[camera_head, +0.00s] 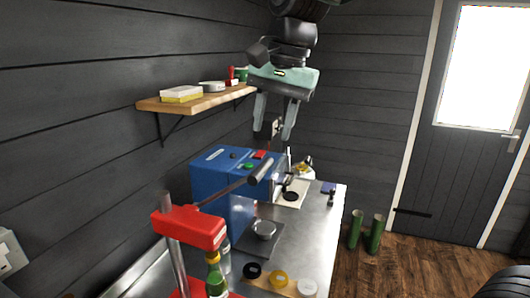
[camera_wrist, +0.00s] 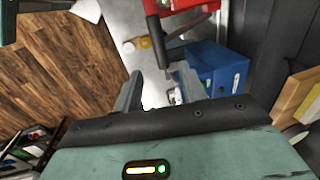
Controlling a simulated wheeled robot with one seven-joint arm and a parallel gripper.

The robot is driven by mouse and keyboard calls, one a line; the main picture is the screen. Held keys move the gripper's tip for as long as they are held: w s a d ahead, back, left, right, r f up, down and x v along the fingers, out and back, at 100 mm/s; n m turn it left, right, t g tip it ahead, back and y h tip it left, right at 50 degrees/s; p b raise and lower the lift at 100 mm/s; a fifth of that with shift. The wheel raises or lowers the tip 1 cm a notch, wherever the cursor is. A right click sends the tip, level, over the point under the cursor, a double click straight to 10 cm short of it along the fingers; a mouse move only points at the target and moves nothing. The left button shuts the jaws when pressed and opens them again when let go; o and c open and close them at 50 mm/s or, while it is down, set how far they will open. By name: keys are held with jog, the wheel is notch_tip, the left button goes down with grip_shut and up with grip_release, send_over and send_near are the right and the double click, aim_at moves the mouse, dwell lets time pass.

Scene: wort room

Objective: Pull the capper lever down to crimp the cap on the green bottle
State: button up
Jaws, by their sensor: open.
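The red capper (camera_head: 190,226) stands at the near end of the metal bench, and its red body also shows at the top of the wrist view (camera_wrist: 183,6). Its lever (camera_head: 228,189) slants up to the right and ends in a thick grey handle (camera_head: 261,171). The green bottle (camera_head: 216,280) stands upright below the capper head, with a gold-coloured top; its lower part is cut off. My gripper (camera_head: 273,134) is open and empty, fingers pointing down, above and apart from the lever handle. In the wrist view the fingers (camera_wrist: 159,80) are spread.
A blue box (camera_head: 222,180) stands behind the lever, against the wall. A wooden shelf (camera_head: 160,105) holding a sponge and tins is left of my gripper. Green tubes (camera_head: 375,235) stand on the floor.

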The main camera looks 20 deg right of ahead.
aim_at(265, 164)
jog(key=f, duration=0.2)
jog(key=f+p, duration=0.1)
jog(key=f, duration=0.2)
jog(key=w+a+f, duration=0.1)
jog(key=f, duration=0.2)
jog(key=shift+p, duration=0.4)
grip_shut()
